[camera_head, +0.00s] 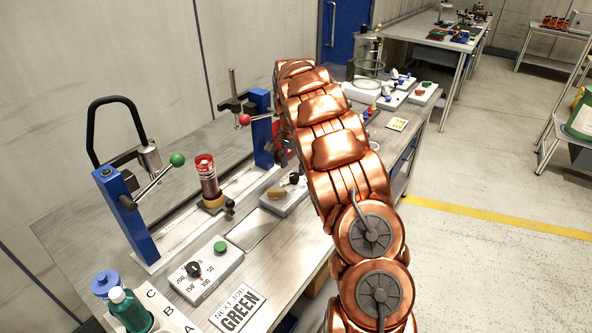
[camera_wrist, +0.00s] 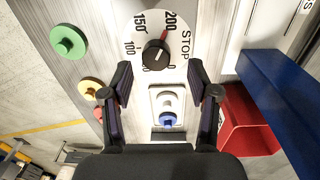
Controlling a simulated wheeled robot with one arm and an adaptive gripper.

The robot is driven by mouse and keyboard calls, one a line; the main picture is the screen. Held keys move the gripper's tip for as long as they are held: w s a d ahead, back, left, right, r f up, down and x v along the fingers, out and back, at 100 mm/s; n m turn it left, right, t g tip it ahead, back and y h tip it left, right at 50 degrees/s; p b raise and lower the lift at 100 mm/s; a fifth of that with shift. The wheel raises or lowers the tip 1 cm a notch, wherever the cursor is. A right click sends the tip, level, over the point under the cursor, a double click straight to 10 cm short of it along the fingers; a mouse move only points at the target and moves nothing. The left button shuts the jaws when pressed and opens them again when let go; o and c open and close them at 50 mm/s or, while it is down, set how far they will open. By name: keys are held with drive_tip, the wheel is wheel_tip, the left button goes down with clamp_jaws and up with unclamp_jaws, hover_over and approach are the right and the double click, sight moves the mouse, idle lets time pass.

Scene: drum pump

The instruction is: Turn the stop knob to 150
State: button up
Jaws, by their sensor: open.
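In the wrist view, the stop knob (camera_wrist: 157,55) is a round black knob on a white dial (camera_wrist: 138,40) marked with numbers up to 200 and the word STOP. A red line runs from the knob toward the space between 150 and 200, nearer 200. My gripper (camera_wrist: 160,78) is open and empty, with its two dark fingers spread on either side, just below the knob in the picture. I cannot tell whether they touch it. In the head view my copper arm hides the gripper, and I cannot make out this dial there.
In the wrist view, a white switch box with a blue button (camera_wrist: 168,118) lies between the fingers. A red bin (camera_wrist: 245,120) and a blue post (camera_wrist: 285,90) stand right; green (camera_wrist: 68,42) and yellow (camera_wrist: 90,88) buttons are left. The head view shows another dial box (camera_head: 205,272).

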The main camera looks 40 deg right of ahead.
sight(293, 174)
drive_tip(key=shift+s+f+p, duration=0.1)
drive_tip(key=shift+f+p, duration=0.25)
drive_tip(key=shift+f, duration=1.3)
drive_tip(key=shift+c, duration=0.3)
drive_tip(key=c, duration=1)
drive_tip(key=shift+d, duration=0.35)
clamp_jaws()
drive_tip(key=shift+a, duration=0.15)
drive_tip(key=shift+a+b, duration=0.15)
drive_tip(key=shift+b, duration=0.2)
